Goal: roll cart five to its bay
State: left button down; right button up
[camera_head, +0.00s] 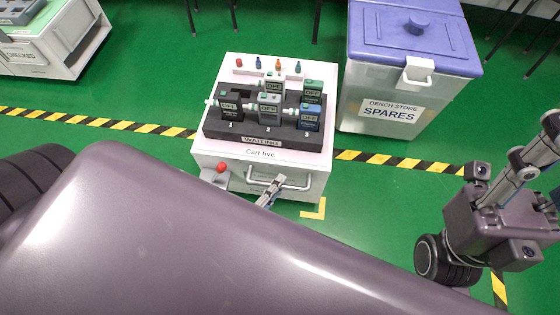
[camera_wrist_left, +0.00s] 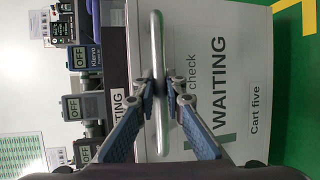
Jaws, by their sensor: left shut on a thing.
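Cart five (camera_head: 210,148) is a white cart, named on its front edge, standing on the green floor. Its silver front handle (camera_head: 294,186) also shows in the left wrist view (camera_wrist_left: 160,40). My left gripper (camera_head: 270,192) is shut on this handle; in the wrist view its blue-padded fingers (camera_wrist_left: 157,95) close on it from both sides. A dark rack (camera_head: 220,134) marked WAITING holds several testers with OFF screens on the cart top. A red knob (camera_head: 221,167) sits at the front left. My right gripper (camera_head: 535,160) is cut off by the right edge.
A SPARES bin (camera_head: 365,120) with a blue lid stands close to the cart's right. Another cart (camera_head: 75,50) stands at the far left. Yellow-black floor tape (camera_head: 90,119) crosses the floor; a yellow corner mark (camera_head: 316,213) lies near the cart's front.

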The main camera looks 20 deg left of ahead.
pick_arm(q)
jog(key=shift+s+d+f, duration=0.1)
jog(key=shift+s+d, duration=0.05)
jog(key=shift+s, duration=0.6)
jog(key=c, duration=2)
grip_release()
jog(key=shift+o, duration=0.2)
jog(key=v, duration=1.2)
jog(key=shift+s, duration=0.1)
